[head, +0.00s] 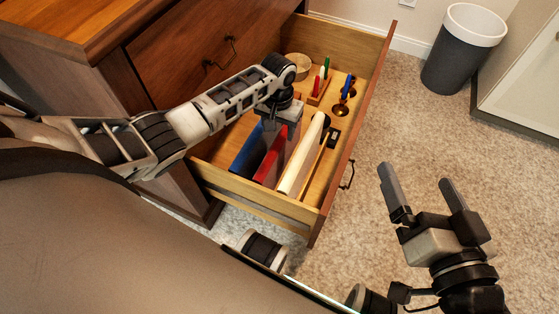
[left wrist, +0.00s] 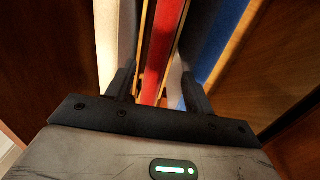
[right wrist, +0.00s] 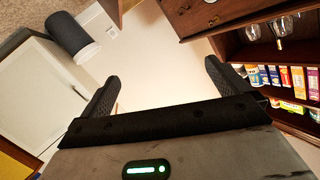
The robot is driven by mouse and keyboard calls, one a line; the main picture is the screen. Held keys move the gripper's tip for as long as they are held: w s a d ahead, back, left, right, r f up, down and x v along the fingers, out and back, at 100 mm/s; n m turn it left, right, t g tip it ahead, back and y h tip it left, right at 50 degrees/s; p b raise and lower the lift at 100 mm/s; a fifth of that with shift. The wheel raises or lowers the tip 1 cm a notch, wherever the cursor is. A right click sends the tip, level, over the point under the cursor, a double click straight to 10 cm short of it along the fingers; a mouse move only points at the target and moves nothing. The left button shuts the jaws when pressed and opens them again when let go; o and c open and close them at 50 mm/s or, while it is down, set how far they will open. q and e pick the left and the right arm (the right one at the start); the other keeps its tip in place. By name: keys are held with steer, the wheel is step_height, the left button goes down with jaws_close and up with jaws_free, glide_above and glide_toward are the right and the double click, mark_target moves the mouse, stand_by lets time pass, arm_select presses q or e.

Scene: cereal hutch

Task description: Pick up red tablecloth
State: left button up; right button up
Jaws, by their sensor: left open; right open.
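The red tablecloth (head: 267,168) stands folded on edge in the open drawer (head: 265,204), between a blue folded cloth (head: 245,152) and a cream one (head: 301,158). In the left wrist view the red tablecloth (left wrist: 160,45) is a narrow strip running between thin wooden dividers. My left gripper (head: 284,125) reaches down into the drawer over the red cloth; its fingers (left wrist: 158,85) are open on either side of the strip. I cannot tell whether they touch it. My right gripper (head: 415,177) is open and empty above the carpet; its open fingers also show in the right wrist view (right wrist: 161,74).
A bowl (head: 297,66), a small holder with coloured sticks and brass cups (head: 342,109) are at the drawer's far end. The drawer front (head: 359,115) juts out over the carpet. A grey bin (head: 459,62) stands at the upper right. Shelved boxes (right wrist: 287,78) show in the right wrist view.

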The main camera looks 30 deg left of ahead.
mark_target(279, 139)
arm_select(q)
steer(key=f+b, duration=0.2)
steer(key=f, duration=0.1)
steer(key=shift+s+d+f, duration=0.1)
steer(key=shift+d+f, duration=0.1)
step_height(279, 139, down, 2)
steer(key=shift+f+b, duration=0.1)
steer(key=shift+b, duration=0.8)
arm_select(e)
steer(key=r+t, duration=0.1)
steer(key=w+r+t+y, duration=0.1)
steer(key=shift+a+r, duration=0.15)
steer(key=shift+r, duration=0.15)
arm_select(q)
jaws_close()
